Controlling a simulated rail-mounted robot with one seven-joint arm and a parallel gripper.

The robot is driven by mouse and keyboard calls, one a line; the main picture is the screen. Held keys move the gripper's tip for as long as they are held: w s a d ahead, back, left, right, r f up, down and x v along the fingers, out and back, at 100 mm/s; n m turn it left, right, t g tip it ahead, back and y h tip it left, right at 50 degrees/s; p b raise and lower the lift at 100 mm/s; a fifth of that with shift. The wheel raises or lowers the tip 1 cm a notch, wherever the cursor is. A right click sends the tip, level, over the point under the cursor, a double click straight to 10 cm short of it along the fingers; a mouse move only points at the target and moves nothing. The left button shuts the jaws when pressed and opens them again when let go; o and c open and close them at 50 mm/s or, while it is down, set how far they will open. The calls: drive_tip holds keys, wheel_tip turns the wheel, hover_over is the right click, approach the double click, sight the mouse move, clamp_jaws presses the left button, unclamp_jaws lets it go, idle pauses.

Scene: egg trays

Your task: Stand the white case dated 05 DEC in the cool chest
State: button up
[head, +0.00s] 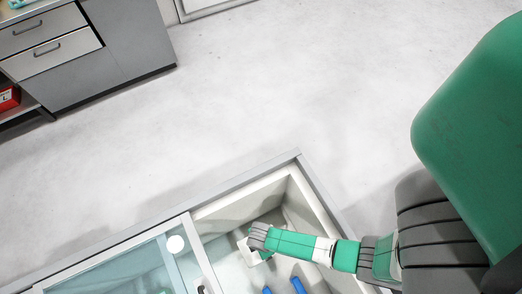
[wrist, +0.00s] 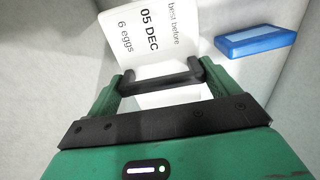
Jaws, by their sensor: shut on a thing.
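The white case (wrist: 128,55) shows in the wrist view with its label reading "best before 05 DEC 6 eggs". A dark handle bar spans between the fingers of my gripper (wrist: 161,82), which is shut on the case. In the head view my gripper (head: 257,238) is inside the open right part of the cool chest (head: 299,156), with a bit of the white case (head: 244,249) showing beside it. The gripper hides much of the case there. I cannot tell whether its base touches the chest floor.
A blue case (wrist: 255,40) lies to the right in the wrist view. Blue items (head: 298,285) show low in the chest in the head view. A glass lid (head: 125,268) covers the chest's left part. A grey drawer cabinet (head: 130,40) stands at the upper left.

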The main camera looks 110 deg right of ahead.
wheel_tip(320, 180, down, 13)
drive_tip(key=b, duration=1)
drive_tip(key=shift+r, duration=0.15)
drive_tip(key=shift+f+b, duration=0.45)
drive_tip(key=o, duration=1.5)
wheel_tip(320, 180, up, 8)
drive_tip(key=p, duration=0.4)
drive_tip(key=shift+f, duration=0.1)
